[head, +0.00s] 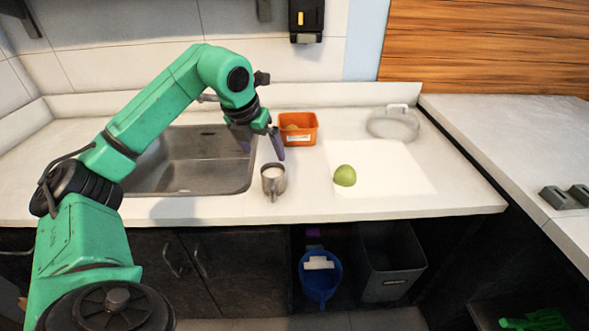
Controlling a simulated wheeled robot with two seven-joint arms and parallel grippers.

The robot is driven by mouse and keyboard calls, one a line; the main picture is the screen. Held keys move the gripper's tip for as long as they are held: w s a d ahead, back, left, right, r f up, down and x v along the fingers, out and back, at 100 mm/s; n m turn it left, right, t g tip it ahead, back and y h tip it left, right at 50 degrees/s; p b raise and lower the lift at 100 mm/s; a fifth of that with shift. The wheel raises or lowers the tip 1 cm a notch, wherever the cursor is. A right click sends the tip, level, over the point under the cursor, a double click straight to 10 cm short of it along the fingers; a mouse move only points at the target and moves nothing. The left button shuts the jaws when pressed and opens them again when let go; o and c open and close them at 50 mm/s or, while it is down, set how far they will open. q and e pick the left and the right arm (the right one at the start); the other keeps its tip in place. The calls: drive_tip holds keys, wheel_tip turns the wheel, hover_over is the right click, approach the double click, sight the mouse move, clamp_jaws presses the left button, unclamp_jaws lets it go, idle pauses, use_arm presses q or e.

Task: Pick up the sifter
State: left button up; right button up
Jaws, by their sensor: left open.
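A small metal cup-shaped vessel with a handle (273,180), pale inside, stands upright on the white counter right of the sink. It looks like the sifter, though its mesh is too small to make out. My left gripper (265,152) is above and behind it, with its two dark fingers spread and pointing down. The gripper is open and empty, and looks apart from the cup. A round see-through dish with a white handle (393,124) lies at the back right of the counter. My right gripper does not show.
The sink (190,160) lies left of the cup. An orange bin (298,128) stands behind it. A green round fruit (345,176) sits on a white sheet (395,183) to the right. A wall dispenser (306,18) hangs above. The front counter edge is close to the cup.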

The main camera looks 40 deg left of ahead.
sight(272, 179)
use_arm(q)
drive_tip(key=shift+w+a+f, duration=0.15)
drive_tip(key=shift+w+f, duration=0.15)
drive_tip(key=shift+w, duration=0.2)
drive_tip(key=shift+w+a+f, duration=0.1)
drive_tip(key=shift+w+f, duration=0.15)
drive_tip(key=shift+w, duration=0.2)
drive_tip(key=f, duration=0.2)
drive_tip(key=f+p, duration=0.1)
drive_tip(key=f, duration=0.3)
drive_tip(key=shift+s+a+f, duration=0.2)
drive_tip(key=shift+a+f, duration=0.05)
drive_tip(key=shift+a, duration=0.05)
drive_tip(key=p+x, duration=0.1)
drive_tip(key=x, duration=0.1)
drive_tip(key=p+x, duration=0.1)
drive_tip(key=x, duration=0.1)
drive_tip(key=shift+w+d+f, duration=0.15)
drive_tip(key=shift+w+f, duration=0.15)
drive_tip(key=shift+w, duration=0.1)
drive_tip(key=shift+f, duration=0.4)
drive_tip(key=c, duration=0.4)
drive_tip(key=shift+w, duration=0.1)
drive_tip(key=c, duration=0.9)
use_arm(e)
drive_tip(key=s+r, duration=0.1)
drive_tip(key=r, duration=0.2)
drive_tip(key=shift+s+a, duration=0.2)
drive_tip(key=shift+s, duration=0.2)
